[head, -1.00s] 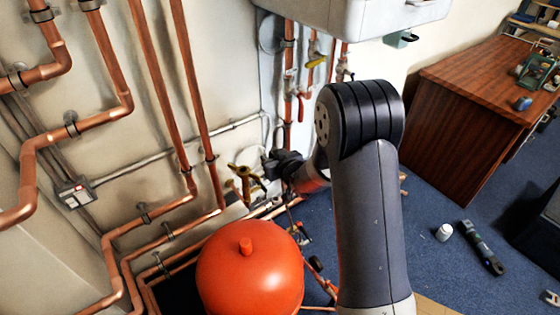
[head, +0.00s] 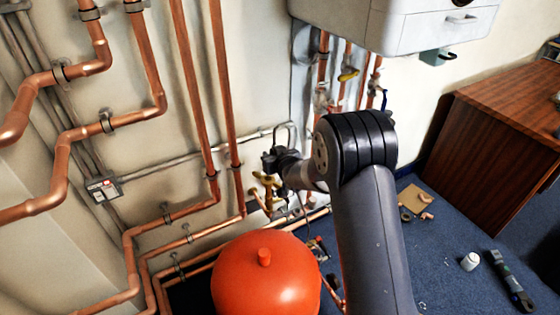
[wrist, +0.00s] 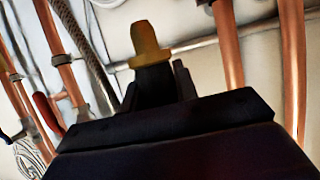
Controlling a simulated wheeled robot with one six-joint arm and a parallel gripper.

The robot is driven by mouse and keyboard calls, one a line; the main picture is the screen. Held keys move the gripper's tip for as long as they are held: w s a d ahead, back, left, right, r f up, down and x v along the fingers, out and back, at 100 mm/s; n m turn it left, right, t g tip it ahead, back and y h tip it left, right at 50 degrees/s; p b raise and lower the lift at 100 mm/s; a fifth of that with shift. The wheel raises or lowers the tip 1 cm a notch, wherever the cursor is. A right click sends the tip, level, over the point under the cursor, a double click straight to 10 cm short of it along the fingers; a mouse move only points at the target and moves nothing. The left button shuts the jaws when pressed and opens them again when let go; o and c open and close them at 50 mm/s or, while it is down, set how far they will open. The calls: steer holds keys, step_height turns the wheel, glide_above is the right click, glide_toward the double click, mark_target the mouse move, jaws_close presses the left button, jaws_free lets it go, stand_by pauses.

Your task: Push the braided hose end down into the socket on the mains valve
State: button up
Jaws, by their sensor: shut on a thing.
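My gripper (head: 270,160) is shut and appears just above the brass mains valve (head: 268,188) in the head view, near the wall. In the wrist view its dark fingers (wrist: 155,82) hold a yellow brass fitting with a collar, which looks like the hose end (wrist: 147,42). A grey braided hose (wrist: 98,72) runs down the left of that view. In the head view a thin grey loop (head: 287,127) rises above my gripper, probably the same hose. The valve's socket cannot be made out, and I cannot tell whether the hose end touches it.
A red round tank (head: 265,280) stands below the valve. Copper pipes (head: 222,90) line the wall to the left, and a white boiler unit (head: 400,22) hangs above right. A white pot (head: 470,261) and a dark tool (head: 508,280) lie on the blue floor.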

steer(key=w+a+f+b, duration=0.2)
steer(key=b, duration=0.1)
steer(key=shift+a+f, duration=0.1)
steer(key=shift+a, duration=0.25)
steer(key=shift+f+b, duration=0.8)
steer(key=shift+f, duration=0.05)
steer(key=shift+f, duration=0.2)
steer(key=shift+f+b, duration=1.25)
steer(key=shift+b, duration=0.05)
steer(key=shift+f+b, duration=0.75)
steer(key=shift+b, duration=0.15)
steer(key=o, duration=1.1)
